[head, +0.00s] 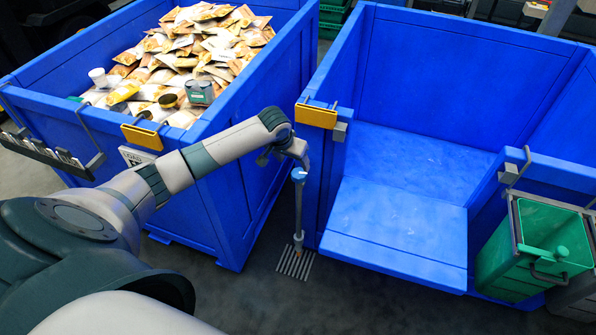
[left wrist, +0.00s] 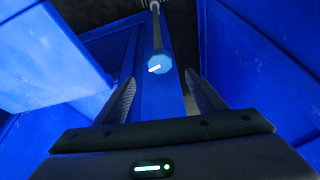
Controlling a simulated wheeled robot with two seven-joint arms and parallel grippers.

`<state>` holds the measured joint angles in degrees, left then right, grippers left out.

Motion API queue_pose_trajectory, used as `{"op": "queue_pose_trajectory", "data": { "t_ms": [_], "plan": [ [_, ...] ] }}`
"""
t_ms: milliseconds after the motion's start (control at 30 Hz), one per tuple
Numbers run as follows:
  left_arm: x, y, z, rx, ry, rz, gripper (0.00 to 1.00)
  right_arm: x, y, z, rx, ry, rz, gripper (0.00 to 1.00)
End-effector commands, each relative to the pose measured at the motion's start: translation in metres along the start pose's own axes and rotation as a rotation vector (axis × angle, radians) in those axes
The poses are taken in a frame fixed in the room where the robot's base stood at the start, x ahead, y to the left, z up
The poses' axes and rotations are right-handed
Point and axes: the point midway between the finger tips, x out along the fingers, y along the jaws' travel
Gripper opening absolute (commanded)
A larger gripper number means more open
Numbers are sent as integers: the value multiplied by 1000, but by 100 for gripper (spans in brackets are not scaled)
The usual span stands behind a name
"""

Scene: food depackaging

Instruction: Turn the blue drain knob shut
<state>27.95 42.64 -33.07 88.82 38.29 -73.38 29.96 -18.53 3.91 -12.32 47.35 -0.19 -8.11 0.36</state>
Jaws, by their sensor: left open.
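The blue drain knob (head: 299,174) is a small light-blue cap on top of a thin upright post (head: 298,215), between the two blue bins. In the left wrist view the knob (left wrist: 160,65) is eight-sided with a white mark slanting across it. My left gripper (head: 300,163) is at the knob, reaching in from the left. In the left wrist view its two fingers (left wrist: 160,85) are apart, with the knob showing between and just beyond their tips. I cannot tell whether either finger touches it. My right gripper is not in view.
A blue bin (head: 228,175) full of food packets stands left of the post. An open blue bin (head: 400,262) with its front flap lowered stands to the right. A slotted floor drain (head: 295,263) lies at the post's foot. A green bin (head: 510,265) hangs at the far right.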

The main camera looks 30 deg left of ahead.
Motion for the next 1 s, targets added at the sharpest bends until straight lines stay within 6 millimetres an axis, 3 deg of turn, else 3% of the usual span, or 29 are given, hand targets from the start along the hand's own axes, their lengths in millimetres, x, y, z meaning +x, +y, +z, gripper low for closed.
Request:
{"op": "queue_pose_trajectory", "data": {
  "t_ms": [167,500,700,1000],
  "plan": [
    [32,1,0,-2,-2,1,64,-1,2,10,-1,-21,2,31],
    [80,1,0,-1,-2,0,64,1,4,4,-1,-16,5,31],
    [94,0,0,-1,0,0,64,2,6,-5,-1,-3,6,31],
    [98,0,0,1,1,0,64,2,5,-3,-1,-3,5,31]
  ]
}}
